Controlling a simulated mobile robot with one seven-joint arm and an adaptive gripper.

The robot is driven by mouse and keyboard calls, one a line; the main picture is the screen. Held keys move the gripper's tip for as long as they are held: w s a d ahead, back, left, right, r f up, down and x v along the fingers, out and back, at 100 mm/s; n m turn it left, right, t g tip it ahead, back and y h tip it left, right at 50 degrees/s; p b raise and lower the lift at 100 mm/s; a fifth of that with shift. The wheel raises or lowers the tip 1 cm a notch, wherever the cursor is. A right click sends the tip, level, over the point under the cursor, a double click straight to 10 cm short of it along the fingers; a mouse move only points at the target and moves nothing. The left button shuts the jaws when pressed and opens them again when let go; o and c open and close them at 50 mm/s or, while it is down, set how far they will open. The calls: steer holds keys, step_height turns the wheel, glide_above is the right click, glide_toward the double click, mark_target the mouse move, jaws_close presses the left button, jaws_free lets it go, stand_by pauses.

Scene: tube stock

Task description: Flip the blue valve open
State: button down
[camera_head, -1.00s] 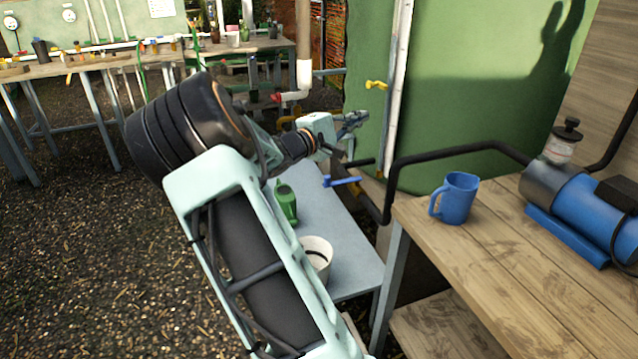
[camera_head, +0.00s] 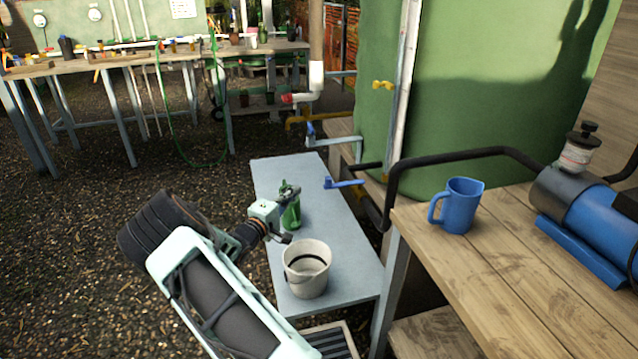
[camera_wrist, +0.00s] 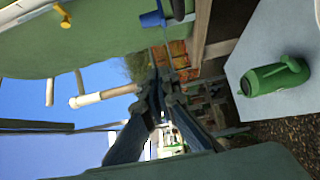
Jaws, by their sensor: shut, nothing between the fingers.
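The blue valve (camera_head: 344,183) has a lever that lies roughly level on the pipework beside the green tank, above the right edge of the grey bench. A blue part, which looks like this valve, shows at the top of the wrist view (camera_wrist: 153,18). My gripper (camera_head: 290,196) is shut and empty, left of and slightly lower than the valve in the head view, and apart from it. Its fingers also show in the middle of the wrist view (camera_wrist: 157,90). They partly cover a green watering can in the head view.
The grey bench (camera_head: 335,225) holds the green watering can (camera_head: 292,216) and a white bucket (camera_head: 305,283). A second blue tap (camera_head: 310,130) and a yellow valve (camera_head: 382,85) are farther back. A black pipe (camera_head: 440,157) and wooden table (camera_head: 470,270) with a blue mug (camera_head: 460,205) stand right.

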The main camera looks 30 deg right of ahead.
steer(key=w+d+b, duration=0.1)
steer(key=d+b, duration=0.1)
steer(key=d, duration=0.7)
steer(key=shift+w+d, duration=0.15)
steer(key=shift+d, duration=0.05)
stand_by(0.3)
steer(key=shift+r, duration=0.1)
stand_by(0.3)
